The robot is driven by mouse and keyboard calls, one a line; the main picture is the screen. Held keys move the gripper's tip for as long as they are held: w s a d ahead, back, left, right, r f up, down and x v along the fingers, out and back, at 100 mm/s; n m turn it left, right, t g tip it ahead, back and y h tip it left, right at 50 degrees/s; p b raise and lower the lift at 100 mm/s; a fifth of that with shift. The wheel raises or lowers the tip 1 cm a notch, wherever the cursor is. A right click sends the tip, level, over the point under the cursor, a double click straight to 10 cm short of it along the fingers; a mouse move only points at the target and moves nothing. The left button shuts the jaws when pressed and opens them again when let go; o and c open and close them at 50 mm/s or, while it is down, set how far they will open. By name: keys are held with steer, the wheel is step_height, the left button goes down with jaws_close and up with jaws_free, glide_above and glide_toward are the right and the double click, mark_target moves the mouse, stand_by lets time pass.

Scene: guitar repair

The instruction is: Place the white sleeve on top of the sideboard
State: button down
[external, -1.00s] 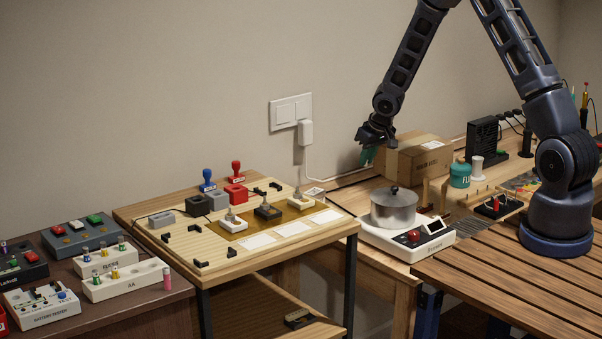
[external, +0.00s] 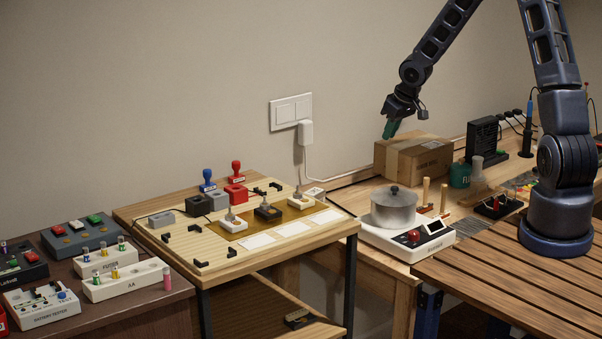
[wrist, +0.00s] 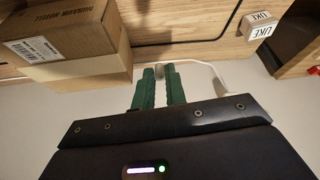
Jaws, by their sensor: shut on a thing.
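My gripper (external: 388,130) hangs in the air just above the cardboard box, near the back wall, with its green fingers pointing down. In the wrist view the green fingers (wrist: 159,88) are close together, with a small pale piece, the white sleeve (wrist: 159,71), between their tips. Most of the sleeve is hidden by the fingers, and it cannot be made out in the external view. The dark brown sideboard (external: 140,309) is at the lower left, far from my gripper. Its top bears battery holders and testers.
The cardboard box (external: 412,158) is just below my gripper. A pot (external: 393,208) stands on a white scale (external: 424,245). The light wooden table (external: 290,262) with stamps and switches lies between this bench and the sideboard. A charger (external: 305,132) with its cable is on the wall.

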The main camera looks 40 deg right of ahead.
steer(key=shift+s+r+n, duration=0.7)
steer(key=shift+s+r, duration=1.55)
steer(key=shift+r, duration=0.15)
steer(key=shift+y, duration=0.3)
steer(key=shift+d+f, duration=0.15)
steer(key=shift+f, duration=3.2)
steer(key=shift+d+f, duration=0.15)
steer(key=shift+f, duration=3.15)
steer(key=shift+d+f, duration=0.15)
steer(key=shift+f, duration=3.2)
steer(key=shift+f, duration=0.1)
steer(key=c, duration=1.4)
jaws_free()
steer(key=shift+c, duration=0.2)
steer(key=v, duration=1.2)
